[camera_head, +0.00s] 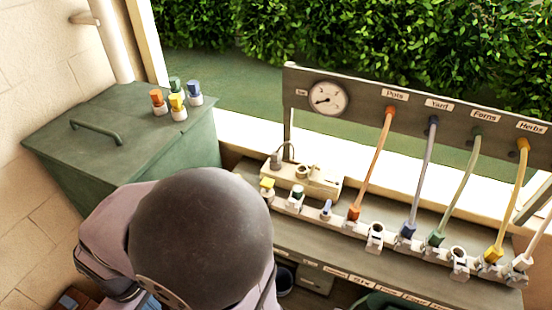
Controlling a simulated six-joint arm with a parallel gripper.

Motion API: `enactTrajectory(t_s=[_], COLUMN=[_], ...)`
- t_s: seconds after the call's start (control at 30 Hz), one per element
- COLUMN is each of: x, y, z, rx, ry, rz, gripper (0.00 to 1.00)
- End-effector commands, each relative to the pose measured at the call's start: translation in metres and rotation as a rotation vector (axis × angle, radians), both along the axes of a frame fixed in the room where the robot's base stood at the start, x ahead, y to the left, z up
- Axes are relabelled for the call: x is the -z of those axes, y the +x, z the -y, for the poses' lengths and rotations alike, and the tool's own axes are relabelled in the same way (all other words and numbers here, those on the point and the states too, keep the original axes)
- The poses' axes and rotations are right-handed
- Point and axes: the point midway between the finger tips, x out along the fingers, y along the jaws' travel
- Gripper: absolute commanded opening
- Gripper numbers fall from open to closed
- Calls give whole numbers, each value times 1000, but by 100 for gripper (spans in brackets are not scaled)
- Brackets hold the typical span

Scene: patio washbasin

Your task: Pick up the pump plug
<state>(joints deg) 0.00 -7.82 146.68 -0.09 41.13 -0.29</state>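No readable label marks the pump plug. A grey plug (277,161) with a dark looped cable stands at the left end of a beige socket block (318,188) on the bench, and it may be the pump plug. A round socket or cap (302,171) sits beside it on the same block. My arm fills the lower left of the head view, with a large dark rounded joint in front of the bench's left end. My gripper is not in view, so whether it is open or shut is hidden.
Orange (375,160), blue (421,175), green (460,185) and yellow (512,190) hoses run from a labelled board with a gauge (328,98) to bench fittings. Several coloured caps stand on a green lidded box (75,150). A hedge lies behind.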

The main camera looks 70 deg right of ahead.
Motion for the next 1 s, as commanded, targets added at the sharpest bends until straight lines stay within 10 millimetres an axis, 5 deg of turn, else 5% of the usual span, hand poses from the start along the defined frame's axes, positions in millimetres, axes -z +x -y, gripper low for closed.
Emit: enactTrajectory(t_s=[0.4,0.6,1.0], x=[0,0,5], y=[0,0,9], z=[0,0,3], rx=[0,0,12], ry=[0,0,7], rz=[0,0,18], gripper=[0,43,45])
